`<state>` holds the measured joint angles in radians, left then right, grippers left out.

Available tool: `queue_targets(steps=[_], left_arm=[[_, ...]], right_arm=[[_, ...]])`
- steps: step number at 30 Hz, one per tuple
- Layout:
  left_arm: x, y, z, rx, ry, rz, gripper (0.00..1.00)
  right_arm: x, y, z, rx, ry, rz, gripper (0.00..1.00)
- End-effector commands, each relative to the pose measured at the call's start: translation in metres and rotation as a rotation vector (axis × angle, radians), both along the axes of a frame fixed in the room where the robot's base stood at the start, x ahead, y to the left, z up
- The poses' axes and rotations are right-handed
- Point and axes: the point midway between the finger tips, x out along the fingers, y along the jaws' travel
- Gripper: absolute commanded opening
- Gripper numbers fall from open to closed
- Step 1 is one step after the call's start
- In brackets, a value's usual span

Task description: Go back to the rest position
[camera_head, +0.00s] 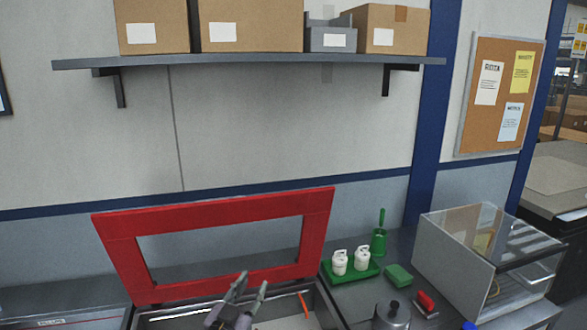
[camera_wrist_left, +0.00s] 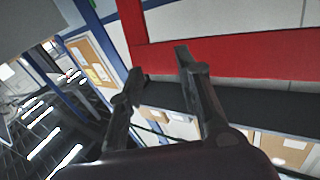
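My left gripper (camera_head: 248,291) is at the bottom of the head view, in front of the red frame and over the open box below it. Its two fingers stand apart with nothing visible between them. In the left wrist view the fingers of the left gripper (camera_wrist_left: 158,72) are also spread and empty, with the red frame (camera_wrist_left: 230,42) beyond them. My right gripper does not show in either view.
The raised red frame (camera_head: 215,212) stands behind the open box (camera_head: 325,305). To the right are a green tray (camera_head: 352,277) with two white bottles (camera_head: 350,261), a green block (camera_head: 398,276), a red-handled brush (camera_head: 426,304), a metal pot (camera_head: 390,316) and a clear-topped case (camera_head: 455,255). A shelf (camera_head: 250,62) holds cartons.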

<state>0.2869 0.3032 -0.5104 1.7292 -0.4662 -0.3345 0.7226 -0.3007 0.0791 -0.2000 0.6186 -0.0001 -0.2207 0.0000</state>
Motion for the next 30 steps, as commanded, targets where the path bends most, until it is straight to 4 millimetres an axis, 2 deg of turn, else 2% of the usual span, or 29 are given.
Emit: queue_targets(steps=[1,5,6,10,15,21,28,30], left_arm=[[-0.022,0.013,-0.026,-0.012,0.095,0.068,0.31],[-0.086,0.051,-0.088,0.010,0.373,0.218,0.31],[-0.110,0.061,-0.105,0.024,0.461,0.247,0.31],[-0.185,0.083,-0.147,0.075,0.718,0.293,0.31],[-0.257,0.097,-0.172,0.129,0.938,0.289,0.31],[-0.322,0.104,-0.182,0.178,1.120,0.257,0.31],[-0.387,0.109,-0.183,0.223,1.290,0.203,0.31],[-0.378,0.108,-0.209,0.226,1.290,0.204,0.31]], right_arm=[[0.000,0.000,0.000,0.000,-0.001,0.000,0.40],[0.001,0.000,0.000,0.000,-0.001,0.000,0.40],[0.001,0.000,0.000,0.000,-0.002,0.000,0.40],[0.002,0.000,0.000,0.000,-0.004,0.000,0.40],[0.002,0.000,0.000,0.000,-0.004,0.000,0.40],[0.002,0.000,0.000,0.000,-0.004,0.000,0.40],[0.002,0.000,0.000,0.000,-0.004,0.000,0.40],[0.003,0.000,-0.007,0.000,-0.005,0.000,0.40]])
